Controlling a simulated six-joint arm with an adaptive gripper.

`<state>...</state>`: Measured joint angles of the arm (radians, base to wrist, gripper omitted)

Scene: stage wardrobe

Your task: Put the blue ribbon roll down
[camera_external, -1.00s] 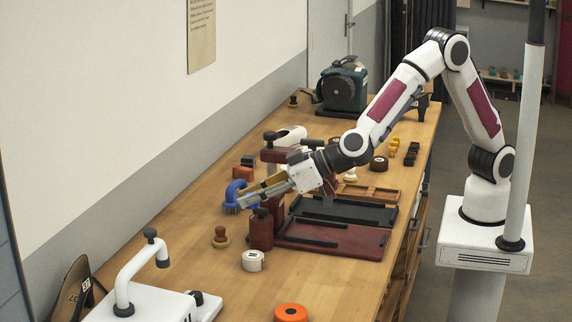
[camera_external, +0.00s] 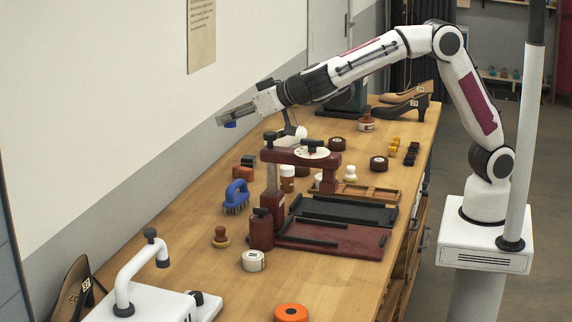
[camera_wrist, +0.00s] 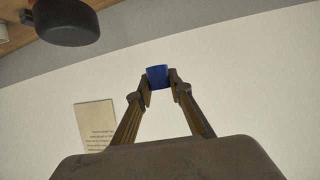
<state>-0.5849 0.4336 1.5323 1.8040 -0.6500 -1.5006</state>
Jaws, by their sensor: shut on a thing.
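The blue ribbon roll (camera_wrist: 157,76) is between the fingertips of my gripper (camera_wrist: 160,92) in the wrist view. My gripper is shut on it. In the external view, my gripper (camera_external: 222,120) is raised high above the far left side of the bench, in front of the wall. A small piece of the blue roll (camera_external: 231,125) shows under the fingertips there. The rest of the roll is hidden by the fingers.
The wooden bench (camera_external: 180,245) is below. A dark red press (camera_external: 262,228) stands mid-bench, with a blue brush (camera_external: 237,196) left of it. A white tape roll (camera_external: 253,261) and an orange roll (camera_external: 291,313) lie nearer. Bare wood lies between them.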

